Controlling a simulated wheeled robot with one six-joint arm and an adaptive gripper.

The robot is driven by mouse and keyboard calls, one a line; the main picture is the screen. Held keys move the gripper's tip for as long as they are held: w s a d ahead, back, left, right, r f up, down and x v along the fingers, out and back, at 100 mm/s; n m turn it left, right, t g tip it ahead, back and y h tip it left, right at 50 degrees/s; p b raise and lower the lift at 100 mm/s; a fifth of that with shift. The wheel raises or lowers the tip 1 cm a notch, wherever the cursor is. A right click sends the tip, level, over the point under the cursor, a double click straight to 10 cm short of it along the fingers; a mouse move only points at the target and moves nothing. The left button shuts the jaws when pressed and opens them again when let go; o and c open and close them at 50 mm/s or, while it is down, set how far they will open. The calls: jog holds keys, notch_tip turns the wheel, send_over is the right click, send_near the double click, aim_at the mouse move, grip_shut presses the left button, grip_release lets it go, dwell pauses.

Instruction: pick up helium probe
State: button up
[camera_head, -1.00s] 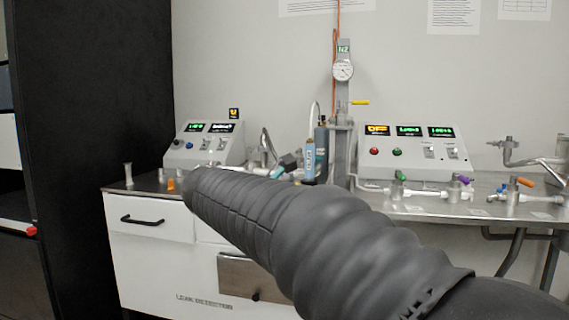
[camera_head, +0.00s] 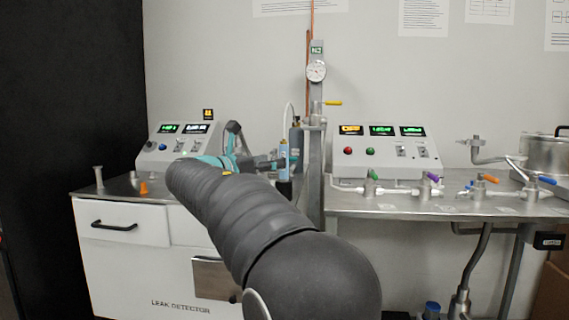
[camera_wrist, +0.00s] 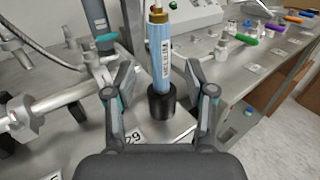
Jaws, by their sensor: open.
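The helium probe is a light blue labelled cylinder with a brass top (camera_wrist: 160,52). It stands upright in a black round holder (camera_wrist: 161,101) on the steel bench. The probe also shows in the head view (camera_head: 284,160), to the left of the gauge post. My gripper (camera_wrist: 160,92) is open in the wrist view, with one finger on each side of the probe and holder. Gaps show between the fingers and the probe. In the head view my dark sleeved arm hides part of the bench, and the gripper is partly visible at the probe's left.
A grey-blue cylinder (camera_head: 296,148) stands close behind the probe, beside the gauge post (camera_head: 316,95). Steel pipework (camera_wrist: 50,104) lies left of my gripper. Coloured-handled valves (camera_head: 430,184) line the right bench. An orange cone (camera_head: 143,188) stands on the left bench.

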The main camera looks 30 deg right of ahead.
aim_at(284, 181)
jog(key=shift+x, duration=2.8)
grip_shut()
